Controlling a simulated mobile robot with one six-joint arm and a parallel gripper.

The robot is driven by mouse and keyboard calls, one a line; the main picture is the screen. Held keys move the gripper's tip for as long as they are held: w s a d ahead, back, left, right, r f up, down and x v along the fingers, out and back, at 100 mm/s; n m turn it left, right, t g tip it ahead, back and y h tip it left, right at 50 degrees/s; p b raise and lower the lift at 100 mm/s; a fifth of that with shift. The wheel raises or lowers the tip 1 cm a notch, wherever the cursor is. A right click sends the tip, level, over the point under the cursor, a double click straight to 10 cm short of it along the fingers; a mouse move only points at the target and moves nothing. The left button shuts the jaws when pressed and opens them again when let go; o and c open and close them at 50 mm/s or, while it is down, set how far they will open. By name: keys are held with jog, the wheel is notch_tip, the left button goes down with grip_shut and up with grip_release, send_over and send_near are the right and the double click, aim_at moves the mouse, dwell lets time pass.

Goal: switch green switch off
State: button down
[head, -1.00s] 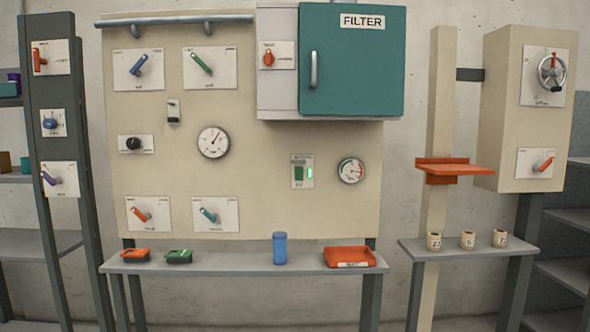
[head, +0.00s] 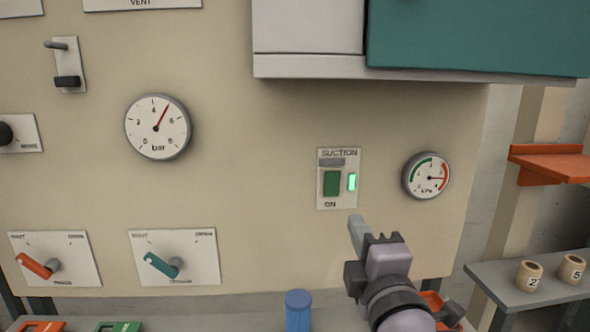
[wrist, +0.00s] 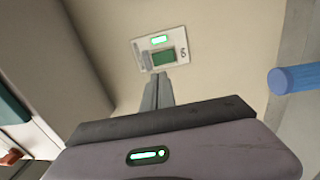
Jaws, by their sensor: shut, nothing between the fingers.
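The green switch (head: 332,183) is a rocker on a white plate marked SUCTION, with ON printed below it. A green lamp (head: 352,182) beside it is lit. In the wrist view the switch (wrist: 163,58) lies just beyond my fingertips, with its lit lamp (wrist: 159,40). My gripper (head: 356,222) is shut and empty, just below and right of the plate in the head view. In the wrist view its fingers (wrist: 158,82) point at the plate. I cannot tell whether the fingertips touch the panel.
A round gauge (head: 426,176) is right of the switch. The filter cabinet (head: 310,66) juts out above. Below are a blue cylinder (head: 298,311), also in the wrist view (wrist: 297,79), and an orange tray (head: 432,299) partly hidden by my arm.

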jog(key=p, duration=0.9)
send_near(335, 179)
jog(key=w, duration=0.6)
jog(key=shift+r+p, duration=0.25)
jog(key=shift+p, duration=0.05)
jog(key=shift+w, duration=0.35)
jog(key=shift+r, duration=0.1)
